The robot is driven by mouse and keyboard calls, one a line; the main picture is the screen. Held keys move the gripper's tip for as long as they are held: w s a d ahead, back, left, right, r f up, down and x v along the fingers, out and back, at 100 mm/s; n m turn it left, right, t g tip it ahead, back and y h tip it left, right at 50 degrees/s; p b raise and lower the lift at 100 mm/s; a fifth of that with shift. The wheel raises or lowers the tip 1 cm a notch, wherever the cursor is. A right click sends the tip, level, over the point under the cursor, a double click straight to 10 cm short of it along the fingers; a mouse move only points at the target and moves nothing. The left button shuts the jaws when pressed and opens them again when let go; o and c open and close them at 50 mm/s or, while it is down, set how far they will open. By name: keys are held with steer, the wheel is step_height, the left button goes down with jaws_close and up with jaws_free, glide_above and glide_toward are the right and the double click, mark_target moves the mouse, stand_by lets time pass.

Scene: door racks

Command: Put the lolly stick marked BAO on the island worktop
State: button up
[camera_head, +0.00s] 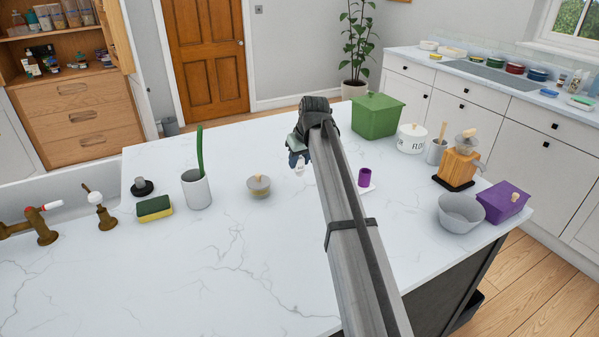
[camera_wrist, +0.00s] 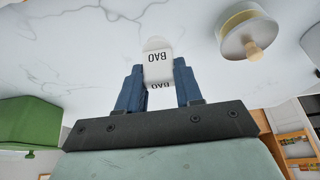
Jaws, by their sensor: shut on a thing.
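The lolly stick marked BAO (camera_wrist: 157,58) is a pale, round-ended piece with black letters, upside down in the wrist view. My gripper (camera_wrist: 158,68) is shut on it, with a blue finger on each side. Part of a second BAO marking shows lower between the fingers. In the head view my gripper (camera_head: 298,160) is over the middle of the island worktop (camera_head: 225,260), with the pale stick end (camera_head: 300,171) below it. I cannot tell whether the stick touches the white marbled top.
A green box (camera_head: 376,117) is behind right. A grey utensil pot (camera_head: 196,189) and sponge (camera_head: 154,208) stand left. The front left top is clear.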

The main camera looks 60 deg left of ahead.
mark_target(301, 168)
steer(key=shift+f, duration=2.25)
steer(key=shift+f, duration=0.1)
steer(key=o, duration=1)
steer(key=shift+o, duration=0.2)
steer(key=v, duration=1.2)
